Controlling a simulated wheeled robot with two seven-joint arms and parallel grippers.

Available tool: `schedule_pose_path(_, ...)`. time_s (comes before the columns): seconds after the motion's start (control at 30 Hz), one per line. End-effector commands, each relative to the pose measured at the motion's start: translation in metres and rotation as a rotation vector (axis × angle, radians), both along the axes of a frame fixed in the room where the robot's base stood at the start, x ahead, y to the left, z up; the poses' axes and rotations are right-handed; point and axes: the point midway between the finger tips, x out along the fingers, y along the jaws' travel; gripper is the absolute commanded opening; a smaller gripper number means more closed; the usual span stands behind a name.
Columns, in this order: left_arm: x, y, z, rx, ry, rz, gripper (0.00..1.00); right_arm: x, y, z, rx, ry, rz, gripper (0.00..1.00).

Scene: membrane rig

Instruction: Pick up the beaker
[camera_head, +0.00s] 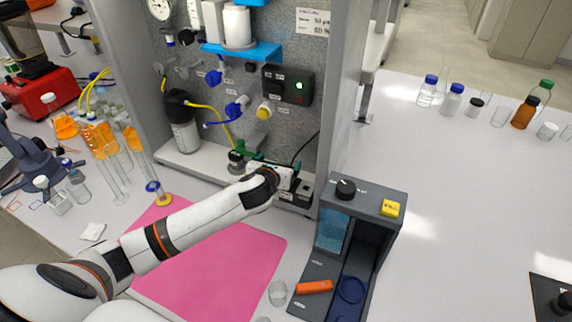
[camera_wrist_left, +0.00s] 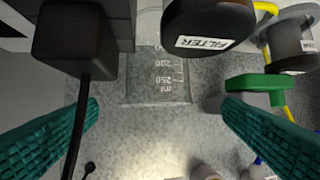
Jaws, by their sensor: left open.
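The clear beaker (camera_wrist_left: 160,72), with white volume marks up to 250 ml, shows in the left wrist view between and just beyond my left gripper's fingers. My left gripper (camera_wrist_left: 160,108) has two teal, ridged fingers, spread wide with visible gaps to the beaker on both sides. In the head view my left gripper (camera_head: 280,174) is at the foot of the rig panel, and it hides the beaker there. My right gripper is not in view.
In the left wrist view a black filter (camera_wrist_left: 210,24), a black box (camera_wrist_left: 75,45) with a cable and a green handle (camera_wrist_left: 258,84) crowd the beaker. A grey device (camera_head: 364,205) stands right of the arm. A pink mat (camera_head: 215,262) lies below it.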

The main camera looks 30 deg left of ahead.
Motion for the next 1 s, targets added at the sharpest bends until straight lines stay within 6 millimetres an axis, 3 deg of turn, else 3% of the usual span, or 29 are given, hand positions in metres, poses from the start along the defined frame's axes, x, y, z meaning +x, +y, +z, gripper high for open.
schedule_pose_path(0.23,0.02,0.003,-0.005,-0.003,0.0,0.002,0.9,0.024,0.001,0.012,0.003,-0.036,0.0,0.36)
schedule_pose_path(0.5,0.046,0.007,-0.017,-0.002,0.0,0.001,0.9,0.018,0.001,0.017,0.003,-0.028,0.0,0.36)
schedule_pose_path(0.8,0.049,0.008,-0.019,-0.001,0.0,0.0,0.9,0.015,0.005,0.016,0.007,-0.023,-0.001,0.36)
schedule_pose_path(1.0,0.049,0.008,-0.019,-0.001,0.0,0.0,0.58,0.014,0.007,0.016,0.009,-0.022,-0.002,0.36)
